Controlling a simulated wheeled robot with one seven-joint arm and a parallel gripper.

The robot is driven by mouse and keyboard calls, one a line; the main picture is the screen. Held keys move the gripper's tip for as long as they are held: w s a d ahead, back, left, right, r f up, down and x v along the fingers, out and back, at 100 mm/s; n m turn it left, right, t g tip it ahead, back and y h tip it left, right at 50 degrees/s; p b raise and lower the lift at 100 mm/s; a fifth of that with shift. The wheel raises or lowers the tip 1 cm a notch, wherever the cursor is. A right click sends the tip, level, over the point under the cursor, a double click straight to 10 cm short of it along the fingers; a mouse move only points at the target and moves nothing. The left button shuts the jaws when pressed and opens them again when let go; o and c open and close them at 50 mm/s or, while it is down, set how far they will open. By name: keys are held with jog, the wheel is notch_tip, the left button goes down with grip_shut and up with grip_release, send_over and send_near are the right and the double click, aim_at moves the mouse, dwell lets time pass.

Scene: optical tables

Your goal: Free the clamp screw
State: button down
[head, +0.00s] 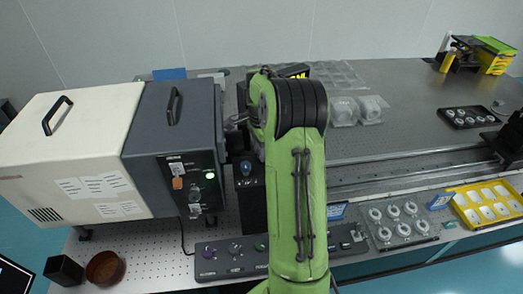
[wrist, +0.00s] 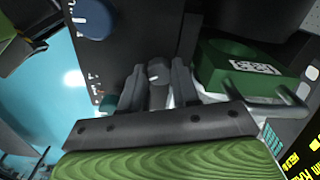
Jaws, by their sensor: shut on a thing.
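In the wrist view, my gripper (wrist: 157,84) has its two dark fingers closed on the sides of a small grey cylindrical screw (wrist: 156,72), which I take to be the clamp screw. The screw's round end carries a light mark and shows between the fingertips. It sits beside a dark panel. In the head view my green arm hides both the gripper and the screw.
A blue knob (wrist: 94,18) is on the dark panel, left of the fingers; a green block (wrist: 248,64) lies close on the right. The head view shows a dark instrument box (head: 172,125), a control strip (head: 225,260) and a lens tray (head: 401,224).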

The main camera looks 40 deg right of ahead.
jog(key=shift+m, duration=0.4)
jog(key=c, duration=0.8)
grip_release()
notch_tip(320, 180, up, 16)
jog(key=shift+f+p, duration=0.1)
jog(key=shift+p, duration=1.1)
